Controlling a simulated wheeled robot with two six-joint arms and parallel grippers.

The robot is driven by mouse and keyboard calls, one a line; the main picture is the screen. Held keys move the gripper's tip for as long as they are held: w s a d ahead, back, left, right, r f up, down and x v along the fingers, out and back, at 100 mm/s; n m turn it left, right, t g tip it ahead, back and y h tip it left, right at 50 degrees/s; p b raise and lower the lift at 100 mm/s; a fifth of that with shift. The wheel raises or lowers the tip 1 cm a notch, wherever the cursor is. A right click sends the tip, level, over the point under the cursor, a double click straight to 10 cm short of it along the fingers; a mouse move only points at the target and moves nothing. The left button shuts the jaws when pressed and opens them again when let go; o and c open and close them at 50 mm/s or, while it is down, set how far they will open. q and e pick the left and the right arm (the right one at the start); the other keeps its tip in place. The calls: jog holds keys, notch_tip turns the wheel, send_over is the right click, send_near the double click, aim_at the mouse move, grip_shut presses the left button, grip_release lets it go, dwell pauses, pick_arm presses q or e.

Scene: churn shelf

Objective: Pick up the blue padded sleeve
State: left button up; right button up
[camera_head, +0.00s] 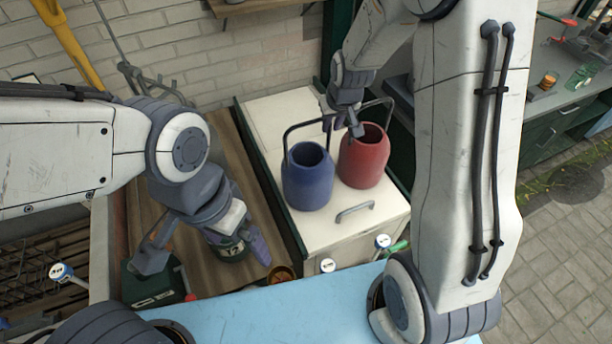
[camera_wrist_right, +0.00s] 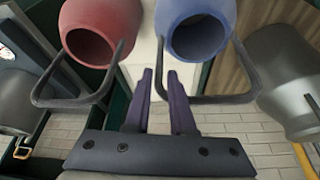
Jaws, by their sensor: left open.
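The blue padded sleeve (camera_head: 308,184), open at the top with a dark hoop handle, stands upright on a white cabinet top; it also shows in the right wrist view (camera_wrist_right: 196,28). A red one of the same form (camera_head: 362,160) stands just right of it, and shows at upper left in the right wrist view (camera_wrist_right: 100,32). My right gripper (camera_head: 343,122) is above the two, beside their handles. In the right wrist view its fingers (camera_wrist_right: 160,85) are apart, with one side of the blue handle in line with the gap. My left gripper (camera_head: 208,250) is open, lower left.
The white cabinet (camera_head: 385,217) has a grey front handle. A light blue surface (camera_head: 270,315) lies in front. A brick wall (camera_head: 200,55) stands behind.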

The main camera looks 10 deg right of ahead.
aim_at(330, 130)
jog(key=b+x, duration=0.3)
jog(key=x, duration=0.2)
jog(key=shift+f, duration=0.1)
grip_shut()
dwell(1.2)
